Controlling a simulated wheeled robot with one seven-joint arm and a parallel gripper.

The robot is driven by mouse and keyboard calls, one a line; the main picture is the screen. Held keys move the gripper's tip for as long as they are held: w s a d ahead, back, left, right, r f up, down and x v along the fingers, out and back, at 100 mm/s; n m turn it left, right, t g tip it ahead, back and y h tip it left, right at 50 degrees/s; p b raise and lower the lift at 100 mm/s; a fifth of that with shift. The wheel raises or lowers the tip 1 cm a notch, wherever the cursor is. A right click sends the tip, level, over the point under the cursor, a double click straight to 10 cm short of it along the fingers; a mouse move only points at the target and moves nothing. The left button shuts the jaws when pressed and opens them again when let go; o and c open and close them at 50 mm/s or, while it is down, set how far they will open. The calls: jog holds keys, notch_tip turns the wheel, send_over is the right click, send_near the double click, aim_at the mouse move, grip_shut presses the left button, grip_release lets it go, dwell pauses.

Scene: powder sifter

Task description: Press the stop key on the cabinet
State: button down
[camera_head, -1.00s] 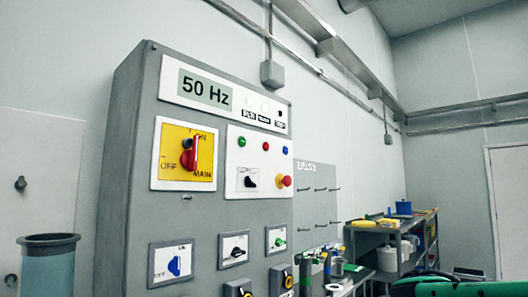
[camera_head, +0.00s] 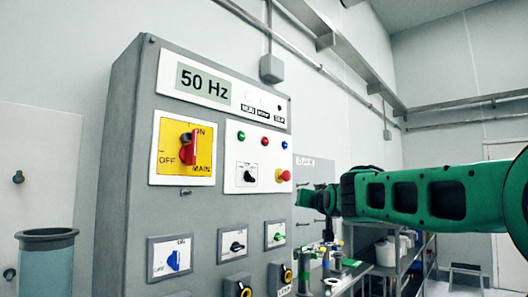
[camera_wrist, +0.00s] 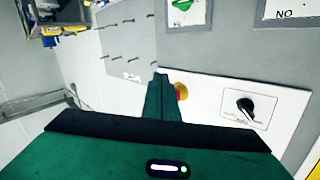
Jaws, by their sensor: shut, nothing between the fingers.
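The grey cabinet (camera_head: 130,200) stands left of centre in the head view. Its top display panel (camera_head: 243,97) reads 50 Hz and has small labelled keys at its right end. The rightmost label seems to read STOP, with a small dark key (camera_head: 279,108) above it. Below, a white panel carries a red mushroom button (camera_head: 283,176) with a yellow base, partly hidden in the wrist view (camera_wrist: 181,91). My gripper (camera_head: 303,198) is right of the cabinet, below the display panel's level. In the wrist view my gripper (camera_wrist: 161,76) is shut and empty; the display panel is not seen there.
A red main switch (camera_head: 188,148) on a yellow plate and a black selector knob (camera_head: 250,175) stick out from the cabinet. Smaller switches sit below. A pegboard (camera_head: 314,172) and cluttered shelves (camera_head: 385,255) stand beyond, on the right.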

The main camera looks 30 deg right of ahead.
aim_at(265, 141)
jog(key=w+a+r+t+h, duration=0.1)
jog(key=r+t, duration=0.5)
jog(key=r, duration=1.4)
jog(key=shift+w+a+r+t, duration=0.25)
jog(key=shift+w+a+t, duration=0.15)
jog(key=shift+w+a, duration=0.45)
jog(key=shift+s+a, duration=0.15)
jog(key=w+a, duration=0.3)
jog(key=w, duration=0.5)
jog(key=shift+w, duration=0.2)
jog(key=shift+w+a, duration=0.15)
jog(key=shift+w, duration=0.05)
